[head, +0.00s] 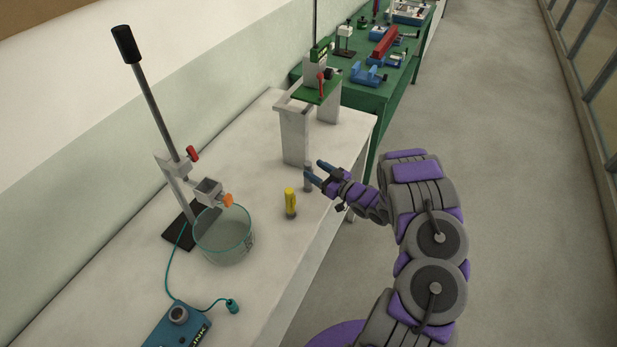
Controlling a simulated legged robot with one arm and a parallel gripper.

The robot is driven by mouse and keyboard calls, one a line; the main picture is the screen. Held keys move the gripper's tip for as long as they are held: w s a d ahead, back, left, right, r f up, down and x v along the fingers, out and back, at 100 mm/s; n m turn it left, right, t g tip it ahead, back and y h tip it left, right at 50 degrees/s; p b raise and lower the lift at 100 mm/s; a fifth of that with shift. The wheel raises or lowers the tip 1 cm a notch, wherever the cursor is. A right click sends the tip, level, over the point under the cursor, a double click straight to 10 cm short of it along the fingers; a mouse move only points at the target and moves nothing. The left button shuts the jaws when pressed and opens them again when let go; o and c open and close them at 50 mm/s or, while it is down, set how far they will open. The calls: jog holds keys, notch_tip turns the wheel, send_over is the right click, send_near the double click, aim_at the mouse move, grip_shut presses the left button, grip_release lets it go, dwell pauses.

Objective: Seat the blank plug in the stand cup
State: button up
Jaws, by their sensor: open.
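A yellow plug-shaped piece (290,203) stands upright on the bench, nearer and to the left of the gripper. I cannot tell for sure which of these two is the blank plug. A stand (155,105) with a tilted rod and black base is at the left. Its grey square holder (207,190), with an orange knob, appears to be the stand cup; its inside is unclear.
A glass dish (223,246) sits below the holder. A blue box (180,328) with a teal cable and connector (232,306) lies in front. A white frame with a green top (318,92) stands behind the gripper. A green table (370,97) holds several tools.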

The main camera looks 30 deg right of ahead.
aim_at(311, 169)
jog(key=x, duration=0.4)
jog(key=shift+a, duration=0.25)
jog(key=shift+s+d+f, duration=0.1)
jog(key=shift+d, duration=0.05)
jog(key=c, duration=0.3)
grip_shut()
